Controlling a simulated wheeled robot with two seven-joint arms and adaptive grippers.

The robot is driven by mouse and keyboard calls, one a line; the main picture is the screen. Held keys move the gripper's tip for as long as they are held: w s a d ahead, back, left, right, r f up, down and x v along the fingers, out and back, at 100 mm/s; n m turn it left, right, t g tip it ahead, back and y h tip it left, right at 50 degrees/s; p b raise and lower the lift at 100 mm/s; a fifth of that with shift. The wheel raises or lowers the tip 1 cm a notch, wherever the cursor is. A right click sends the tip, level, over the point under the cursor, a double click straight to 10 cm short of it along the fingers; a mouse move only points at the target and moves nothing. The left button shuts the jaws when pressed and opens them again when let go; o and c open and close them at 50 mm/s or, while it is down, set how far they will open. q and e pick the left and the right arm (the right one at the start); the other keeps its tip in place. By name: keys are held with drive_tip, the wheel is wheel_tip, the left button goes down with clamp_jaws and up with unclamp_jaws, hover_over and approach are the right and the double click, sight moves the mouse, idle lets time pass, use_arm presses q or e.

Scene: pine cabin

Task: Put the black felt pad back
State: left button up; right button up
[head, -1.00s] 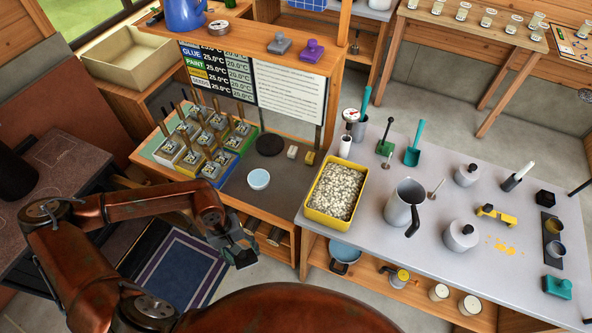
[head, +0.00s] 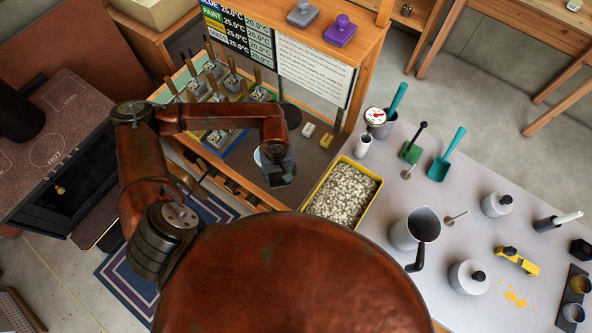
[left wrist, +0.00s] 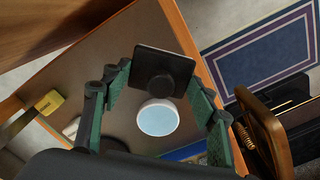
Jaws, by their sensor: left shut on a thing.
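My left gripper (head: 278,172) is shut on the black felt pad (head: 284,181), a dark square plate, above the front edge of the wooden bench. In the left wrist view the pad (left wrist: 152,62) shows between the green-lined fingers (left wrist: 163,108), with a round dark knob at its middle. A grey pad (head: 302,13) and a purple pad (head: 341,31), each with a knob, stand on the shelf above the price board. My right gripper is not in view.
A pale blue bowl (left wrist: 158,117) stands on the bench below the gripper, mostly hidden in the head view. A dark round disc (head: 290,114) lies behind it. Handled tools (head: 225,90) stand at left. A yellow tray of pale pebbles (head: 344,193) is at right.

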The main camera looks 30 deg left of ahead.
use_arm(q)
drive_tip(key=w+f, duration=0.2)
drive_tip(key=w+d+f+b, duration=0.1)
drive_tip(key=w+f, duration=0.2)
drive_tip(key=w+d+f, duration=0.1)
drive_tip(key=w+f, duration=0.1)
drive_tip(key=shift+w+d+f, duration=0.1)
drive_tip(key=shift+w+f, duration=0.15)
drive_tip(key=shift+w, duration=0.05)
drive_tip(key=shift+f+b, duration=0.3)
drive_tip(key=shift+f, duration=1.1)
drive_tip(key=shift+f, duration=0.1)
drive_tip(key=o, duration=1)
drive_tip(key=shift+c, duration=0.2)
drive_tip(key=o, duration=0.4)
drive_tip(key=shift+r, duration=0.25)
wheel_tip(320, 180, up, 12)
drive_tip(key=shift+f+p, duration=0.15)
drive_tip(key=shift+p, duration=0.5)
